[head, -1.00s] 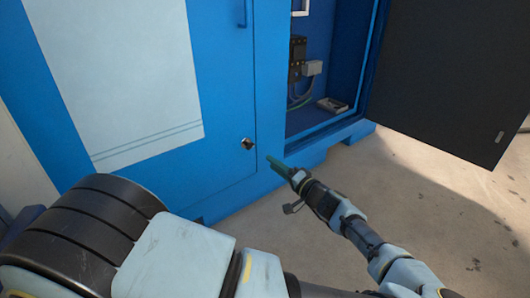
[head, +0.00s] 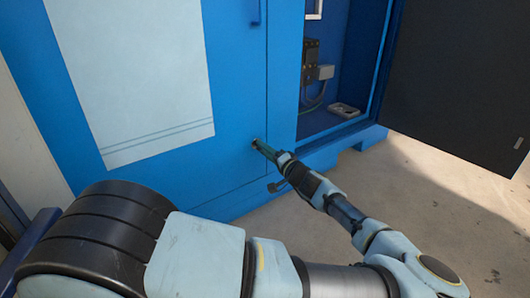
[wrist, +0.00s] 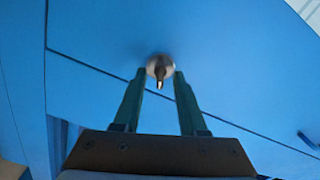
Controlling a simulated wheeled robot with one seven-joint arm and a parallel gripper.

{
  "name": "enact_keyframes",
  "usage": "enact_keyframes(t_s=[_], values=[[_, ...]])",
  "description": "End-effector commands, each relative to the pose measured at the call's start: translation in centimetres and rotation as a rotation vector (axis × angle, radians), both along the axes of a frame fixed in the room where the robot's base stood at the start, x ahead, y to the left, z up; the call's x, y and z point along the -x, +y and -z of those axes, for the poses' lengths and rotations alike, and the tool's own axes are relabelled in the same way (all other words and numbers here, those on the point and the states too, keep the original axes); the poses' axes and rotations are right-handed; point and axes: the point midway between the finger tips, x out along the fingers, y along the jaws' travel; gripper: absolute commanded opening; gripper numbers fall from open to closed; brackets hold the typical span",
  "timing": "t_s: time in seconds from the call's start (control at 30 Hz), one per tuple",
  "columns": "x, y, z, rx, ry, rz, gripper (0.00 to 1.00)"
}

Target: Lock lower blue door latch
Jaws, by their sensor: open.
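The blue door (head: 228,110) is closed and carries a large pale panel. Its lower latch is a small round metal piece near the door's right edge; it shows in the wrist view (wrist: 160,67) with a short tab standing out. My gripper (head: 260,146) reaches the latch in the head view and partly hides it. In the wrist view my gripper (wrist: 160,80) is open, with one green finger on each side of the latch tab. Whether a finger touches the latch, I cannot tell.
A dark open door (head: 460,80) stands at the far right. The concrete floor (head: 420,210) in front is clear.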

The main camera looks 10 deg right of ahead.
Motion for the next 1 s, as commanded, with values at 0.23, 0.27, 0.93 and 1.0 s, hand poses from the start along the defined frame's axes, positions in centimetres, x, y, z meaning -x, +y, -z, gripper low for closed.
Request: enact_keyframes(t_s=[0.23,0.27,0.93,1.0], values=[[0.02,0.0,-0.02,0.0,0.0,0.0,0.32],[0.02,0.0,-0.02,0.0,0.0,0.0,0.29],[0.04,-0.01,0.0,0.0,0.0,0.0,0.0],[0.04,-0.01,-0.07,-0.006,0.003,0.0,0.0]])
